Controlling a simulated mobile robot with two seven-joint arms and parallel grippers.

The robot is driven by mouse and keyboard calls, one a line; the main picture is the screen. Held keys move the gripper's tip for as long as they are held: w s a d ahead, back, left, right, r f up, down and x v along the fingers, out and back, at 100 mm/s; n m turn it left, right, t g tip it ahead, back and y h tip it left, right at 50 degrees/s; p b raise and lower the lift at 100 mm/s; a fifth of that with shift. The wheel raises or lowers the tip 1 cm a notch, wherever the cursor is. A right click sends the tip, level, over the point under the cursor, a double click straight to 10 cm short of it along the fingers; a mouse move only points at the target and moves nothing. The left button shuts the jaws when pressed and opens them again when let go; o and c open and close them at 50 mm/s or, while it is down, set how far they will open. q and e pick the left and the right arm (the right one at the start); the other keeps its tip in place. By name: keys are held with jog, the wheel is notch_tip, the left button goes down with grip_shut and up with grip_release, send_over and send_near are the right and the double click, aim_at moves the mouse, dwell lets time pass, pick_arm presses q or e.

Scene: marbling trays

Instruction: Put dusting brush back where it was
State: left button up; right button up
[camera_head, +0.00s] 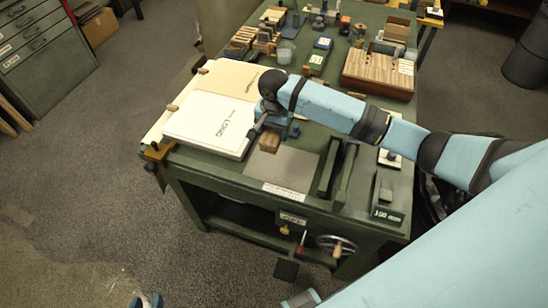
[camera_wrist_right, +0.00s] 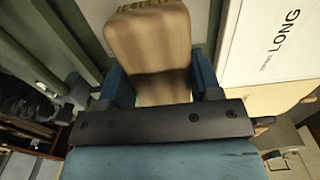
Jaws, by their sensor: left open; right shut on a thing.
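In the head view the brush (camera_head: 269,143) hangs over the bench, above the back of the grey plate (camera_head: 283,168) and right of the white LONG slab. I cannot tell whether it touches the plate. My left gripper (camera_head: 147,300) shows only its blue tips at the bottom edge, open and empty, away from the bench.
A white slab marked LONG (camera_head: 210,122) lies left of the brush on a cream board (camera_head: 235,78). Dark green rails (camera_head: 338,172) stand right of the plate. A wooden box (camera_head: 378,72), blocks and small containers crowd the bench's back. A labelled block (camera_head: 386,213) sits front right.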

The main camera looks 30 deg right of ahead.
send_over(274, 163)
notch_tip(274, 163, down, 8)
jog(key=shift+f, duration=0.15)
notch_tip(274, 163, down, 4)
jog(key=shift+r, duration=0.1)
pick_arm(q)
jog(key=shift+a+f, duration=0.1)
jog(key=shift+f, duration=0.15)
pick_arm(e)
jog(key=o, duration=0.8)
jog(key=shift+o, duration=0.2)
pick_arm(q)
jog(key=shift+f, duration=0.1)
